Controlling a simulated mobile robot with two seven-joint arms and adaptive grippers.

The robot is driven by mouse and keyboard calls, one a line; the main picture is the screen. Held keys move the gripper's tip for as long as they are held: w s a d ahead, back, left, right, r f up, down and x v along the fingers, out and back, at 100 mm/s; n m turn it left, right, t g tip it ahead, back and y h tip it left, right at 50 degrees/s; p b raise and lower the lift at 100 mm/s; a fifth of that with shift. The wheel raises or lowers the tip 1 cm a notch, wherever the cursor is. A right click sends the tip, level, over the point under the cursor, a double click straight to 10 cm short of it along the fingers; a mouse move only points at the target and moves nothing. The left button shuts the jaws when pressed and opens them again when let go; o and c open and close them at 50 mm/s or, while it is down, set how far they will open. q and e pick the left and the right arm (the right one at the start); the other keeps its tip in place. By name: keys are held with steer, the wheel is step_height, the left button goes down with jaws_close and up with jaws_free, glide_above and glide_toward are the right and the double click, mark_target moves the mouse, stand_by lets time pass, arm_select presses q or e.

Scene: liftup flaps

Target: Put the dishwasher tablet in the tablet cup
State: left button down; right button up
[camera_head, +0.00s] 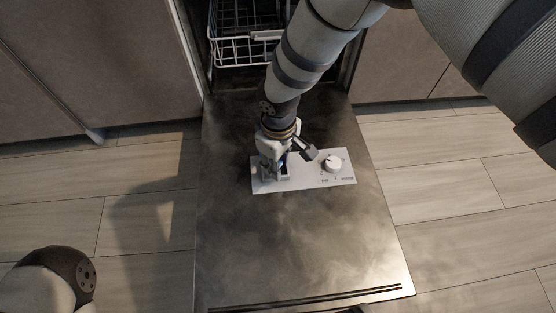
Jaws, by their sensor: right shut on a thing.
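The dishwasher door lies open and flat, and a light panel (312,183) is set in its inner face. The tablet cup (269,179) is at the left end of this panel, mostly hidden by my right gripper. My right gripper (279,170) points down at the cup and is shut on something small. A bit of blue shows between its fingers, which may be the dishwasher tablet; most of it is hidden. I cannot tell whether it is inside the cup or just above it. My left gripper is not in view; only part of my left arm shows at the lower left.
A round white knob (333,164) stands on the right half of the panel. The open door (290,245) is clear toward its front edge. A white wire rack (240,50) is inside the dishwasher behind. Grey cabinets (80,70) flank it, with free wooden floor on both sides.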

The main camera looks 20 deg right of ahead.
steer(key=shift+f, duration=0.3)
steer(key=o, duration=0.8)
arm_select(q)
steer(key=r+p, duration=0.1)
steer(key=p, duration=0.1)
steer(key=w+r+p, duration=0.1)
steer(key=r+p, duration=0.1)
steer(key=p, duration=0.1)
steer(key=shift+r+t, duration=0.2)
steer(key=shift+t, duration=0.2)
arm_select(e)
step_height(320, 180, up, 13)
steer(key=shift+f, duration=0.2)
